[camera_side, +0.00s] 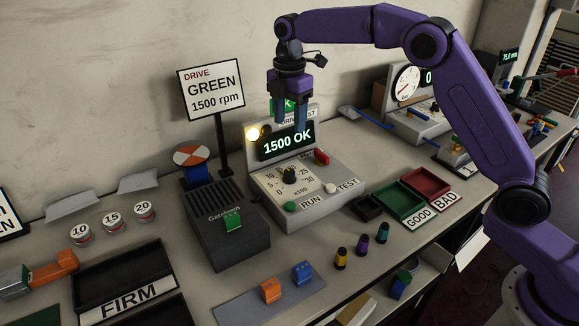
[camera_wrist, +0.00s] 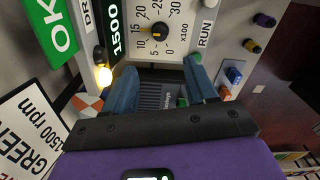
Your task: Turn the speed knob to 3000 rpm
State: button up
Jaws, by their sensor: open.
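The speed knob (camera_side: 289,175) is a black knob on a white dial marked 0 to 30, x100, on the grey drive tester (camera_side: 322,206). In the wrist view the knob (camera_wrist: 159,30) has an orange mark that appears to point towards 15. The tester's display (camera_side: 286,142) reads "1500 OK". A sign (camera_side: 211,92) behind reads "DRIVE GREEN 1500 rpm". My gripper (camera_side: 290,119) is open and empty, above the tester in front of its upright display panel, apart from the knob. Its two blue fingers (camera_wrist: 162,90) also show in the wrist view.
A lit lamp (camera_side: 252,133) sits left of the display. A green button (camera_side: 290,206), a white button (camera_side: 330,187) and a red switch (camera_side: 321,157) surround the dial. A dark ribbed box (camera_side: 226,238) stands to the left, green and red trays (camera_side: 399,201) to the right.

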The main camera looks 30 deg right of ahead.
aim_at(289, 171)
notch_tip(289, 171, down, 15)
jog(key=shift+r, duration=0.2)
dwell(0.3)
grip_shut()
